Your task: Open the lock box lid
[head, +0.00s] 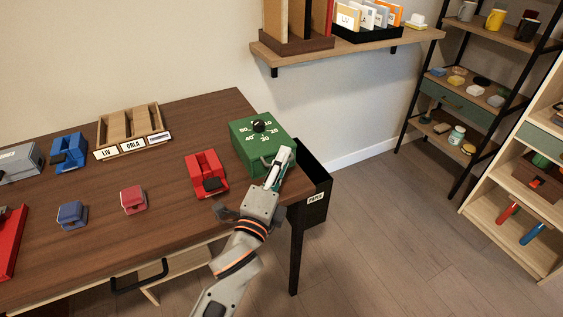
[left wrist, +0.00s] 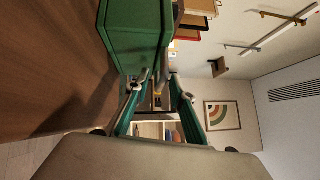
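The green lock box (head: 254,153) stands at the right end of the wooden desk. A black dial (head: 259,126) with white numbers is on its top. Its lid looks shut. A dark handle (head: 264,161) shows on its front, partly hidden by my gripper. My left gripper (head: 284,158) is at the box's front right, close to the handle. In the left wrist view the box (left wrist: 138,28) fills the upper left, just beyond my fingertips (left wrist: 159,77). The fingers are apart; whether they touch the handle I cannot tell. My right gripper is not in view.
On the desk (head: 110,225) are a red stapler-like tool (head: 205,172), a blue one (head: 69,150), small pink and blue blocks, and a labelled wooden tray (head: 130,142). A black bin (head: 314,185) stands right of the desk. A wall shelf (head: 345,50) hangs behind.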

